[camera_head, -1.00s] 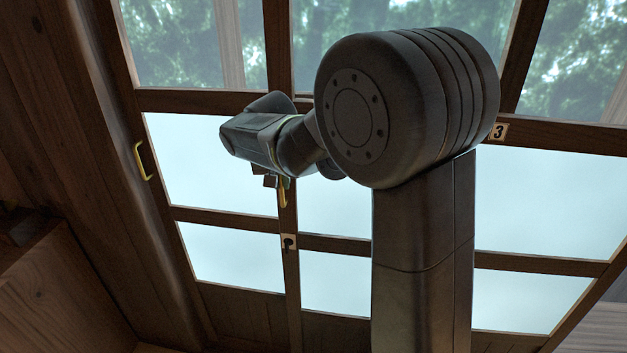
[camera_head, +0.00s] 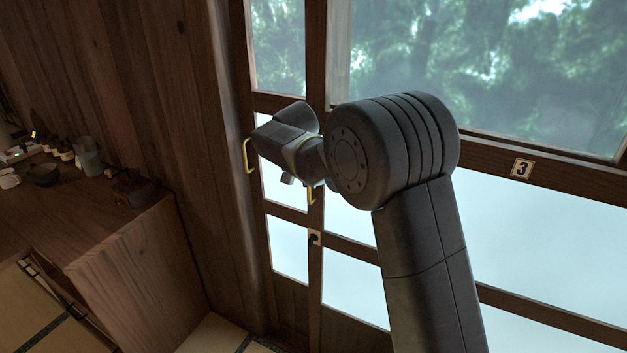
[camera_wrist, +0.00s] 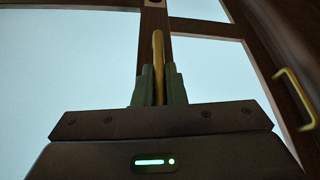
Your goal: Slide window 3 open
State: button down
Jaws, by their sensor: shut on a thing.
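Window 3 (camera_head: 352,250) is a dark wood framed glazed panel with a number 3 plate (camera_head: 522,168) on its crossbar. A slim brass handle (camera_head: 311,195) stands on its left stile, and it also shows in the wrist view (camera_wrist: 158,50). My gripper (camera_head: 298,183) is at this handle; in the wrist view its two dark fingers (camera_wrist: 159,84) close on the handle from both sides. My arm hides part of the panel's middle, and the fingers are mostly hidden in the head view.
A second brass handle (camera_head: 247,156) is on the wooden frame to the left, close to my gripper; it also shows in the wrist view (camera_wrist: 296,100). A wooden counter (camera_head: 120,240) with cups and small items stands at left. Tatami (camera_head: 215,335) shows below.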

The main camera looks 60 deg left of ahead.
jog(key=c, duration=1.5)
grip_release()
jog(key=b+v, duration=0.1)
jog(key=v, duration=1.3)
jog(key=shift+f, duration=0.1)
jog(key=p+x, duration=0.1)
jog(key=x, duration=1.3)
jog(key=shift+w+d, duration=0.3)
jog(key=shift+d, duration=0.15)
